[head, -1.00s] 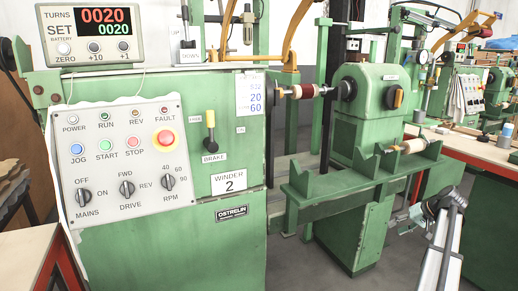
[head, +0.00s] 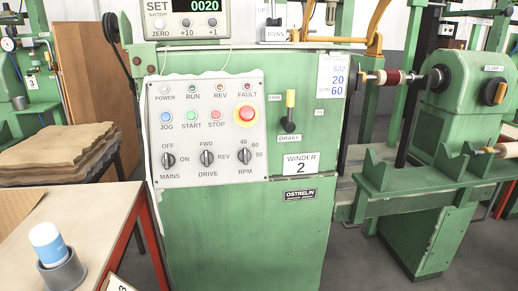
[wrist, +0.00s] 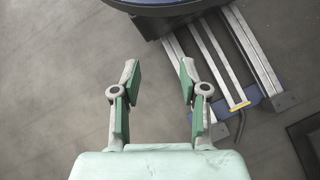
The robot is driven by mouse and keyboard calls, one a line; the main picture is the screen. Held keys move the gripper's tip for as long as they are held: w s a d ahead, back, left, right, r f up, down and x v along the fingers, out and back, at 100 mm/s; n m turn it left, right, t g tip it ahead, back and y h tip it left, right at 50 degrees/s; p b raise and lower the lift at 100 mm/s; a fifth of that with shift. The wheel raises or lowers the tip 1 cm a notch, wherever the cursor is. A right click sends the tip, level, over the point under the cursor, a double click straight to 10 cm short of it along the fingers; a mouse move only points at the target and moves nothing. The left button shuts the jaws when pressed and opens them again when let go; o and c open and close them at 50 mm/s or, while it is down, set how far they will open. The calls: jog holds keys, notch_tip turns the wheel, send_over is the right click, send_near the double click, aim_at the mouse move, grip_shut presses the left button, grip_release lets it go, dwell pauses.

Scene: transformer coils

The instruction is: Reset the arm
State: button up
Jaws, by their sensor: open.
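My gripper (wrist: 158,85) shows in the wrist view with its two green-padded fingers spread apart. It is open and nothing is between the fingers. Grey floor (wrist: 60,80) lies beyond it. The arm and gripper do not show in the head view now.
The green winder 2 cabinet (head: 240,245) with its control panel (head: 206,128) stands in the middle. A coil (head: 392,78) is mounted at the right. Stacked brown sheets (head: 55,150) lie behind.

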jog(key=s+a+f+n+g+h, duration=0.2)
jog(key=s+a+n+h, duration=0.1)
jog(key=s+a, duration=0.5)
jog(key=s+a+r+t+p, duration=0.1)
jog(key=r+p, duration=0.6)
jog(key=p, duration=0.7)
jog(key=s+a+r+n+t+y+p, duration=0.1)
jog(key=r+p, duration=0.6)
jog(key=p, duration=0.7)
jog(key=shift+s+a+t+p, duration=0.4)
jog(key=shift+s+a+t, duration=0.1)
jog(key=shift+a+t, duration=0.5)
